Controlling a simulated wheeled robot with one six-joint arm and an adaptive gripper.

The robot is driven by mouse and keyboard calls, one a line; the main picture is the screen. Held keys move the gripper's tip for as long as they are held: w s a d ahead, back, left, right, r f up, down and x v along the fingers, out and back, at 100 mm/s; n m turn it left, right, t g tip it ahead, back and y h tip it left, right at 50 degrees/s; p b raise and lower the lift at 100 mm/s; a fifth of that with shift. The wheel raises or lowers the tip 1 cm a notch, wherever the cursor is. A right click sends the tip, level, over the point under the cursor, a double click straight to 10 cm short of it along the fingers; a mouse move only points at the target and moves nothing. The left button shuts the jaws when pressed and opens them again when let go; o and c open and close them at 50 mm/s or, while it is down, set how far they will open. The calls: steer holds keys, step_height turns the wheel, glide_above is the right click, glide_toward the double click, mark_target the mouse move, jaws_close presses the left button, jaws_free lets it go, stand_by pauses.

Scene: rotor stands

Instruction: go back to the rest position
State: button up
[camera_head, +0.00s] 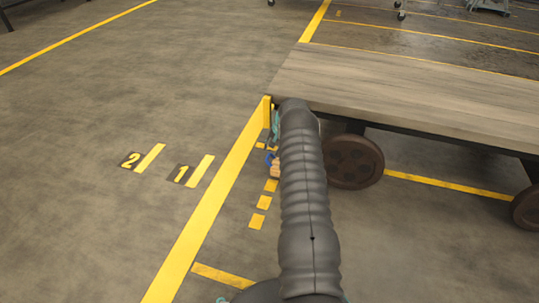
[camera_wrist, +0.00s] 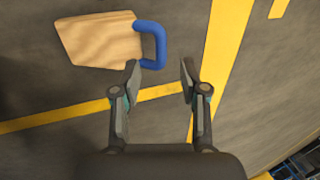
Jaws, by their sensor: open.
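My gripper (camera_wrist: 160,66) is open in the wrist view, with nothing between its two fingers. A light wooden block (camera_wrist: 98,40) with a blue handle (camera_wrist: 154,44) shows at the upper left there, over the grey floor. The handle is just beyond the left fingertip; I cannot tell whether they touch. In the head view the wooden block (camera_head: 275,172) and its blue handle (camera_head: 269,159) peek out left of my dark arm, which hides most of them and most of the gripper.
A cart with a wooden deck (camera_head: 420,90) and dark wheels (camera_head: 353,161) stands at the right, close to my arm. Yellow floor lines (camera_head: 222,195) and markings numbered 1 and 2 lie to the left, where the floor is clear. Wheeled frames show at the top right.

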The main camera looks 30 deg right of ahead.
steer(key=v, duration=0.6)
steer(key=shift+r, duration=0.3)
